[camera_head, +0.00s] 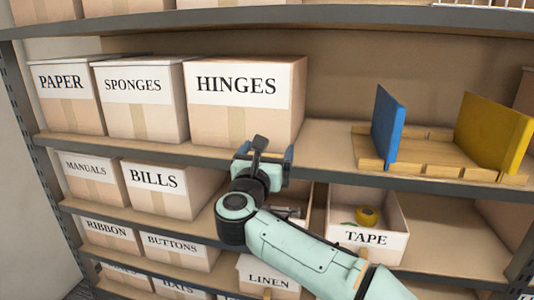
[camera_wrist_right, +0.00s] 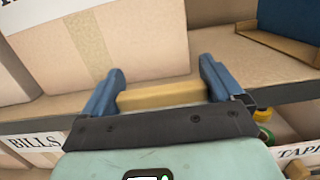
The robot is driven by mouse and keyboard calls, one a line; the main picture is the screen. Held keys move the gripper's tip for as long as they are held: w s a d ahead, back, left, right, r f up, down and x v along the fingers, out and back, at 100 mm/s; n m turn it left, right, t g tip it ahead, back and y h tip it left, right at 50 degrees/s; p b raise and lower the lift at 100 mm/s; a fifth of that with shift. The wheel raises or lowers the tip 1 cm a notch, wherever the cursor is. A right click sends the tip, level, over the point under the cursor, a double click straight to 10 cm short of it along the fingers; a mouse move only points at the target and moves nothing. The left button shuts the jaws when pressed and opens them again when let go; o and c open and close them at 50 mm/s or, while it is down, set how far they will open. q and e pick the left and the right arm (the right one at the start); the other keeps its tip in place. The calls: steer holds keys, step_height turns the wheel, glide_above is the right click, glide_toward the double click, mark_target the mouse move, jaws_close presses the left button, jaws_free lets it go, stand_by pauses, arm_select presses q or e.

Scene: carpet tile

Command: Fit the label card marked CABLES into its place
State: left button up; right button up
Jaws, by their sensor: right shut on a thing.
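My right gripper (camera_head: 264,156) is at the front edge of the shelf, below and in front of the HINGES box. In the right wrist view its two blue fingers (camera_wrist_right: 163,82) are shut on a flat tan piece (camera_wrist_right: 162,97), which spans the space between them. No lettering shows on this piece, so I cannot tell whether it is the CABLES card. The word CABLES is not readable anywhere. An open box (camera_head: 291,213) with metal items inside stands behind my right arm, left of the TAPE box; its front is hidden. My left gripper is not in view.
The HINGES box (camera_head: 240,125) stands on the upper shelf. A wooden tray (camera_head: 432,156) with a blue panel (camera_head: 387,125) and a yellow panel (camera_head: 492,134) is to its right. The open TAPE box (camera_head: 366,256) is below. The BILLS box (camera_head: 160,202) stands lower left.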

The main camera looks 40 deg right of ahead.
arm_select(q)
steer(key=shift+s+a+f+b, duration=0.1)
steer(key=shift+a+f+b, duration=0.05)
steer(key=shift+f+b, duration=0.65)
arm_select(e)
steer(key=shift+f, duration=0.55)
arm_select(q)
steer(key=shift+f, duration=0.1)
arm_select(e)
steer(key=o, duration=0.7)
steer(key=shift+c, duration=0.2)
steer(key=shift+a, duration=0.1)
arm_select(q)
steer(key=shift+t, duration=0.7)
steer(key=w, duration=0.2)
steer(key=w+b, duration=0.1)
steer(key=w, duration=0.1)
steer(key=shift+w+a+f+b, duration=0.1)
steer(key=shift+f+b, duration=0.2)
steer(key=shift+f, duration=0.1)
arm_select(e)
steer(key=v, duration=1.3)
steer(key=shift+s, duration=0.15)
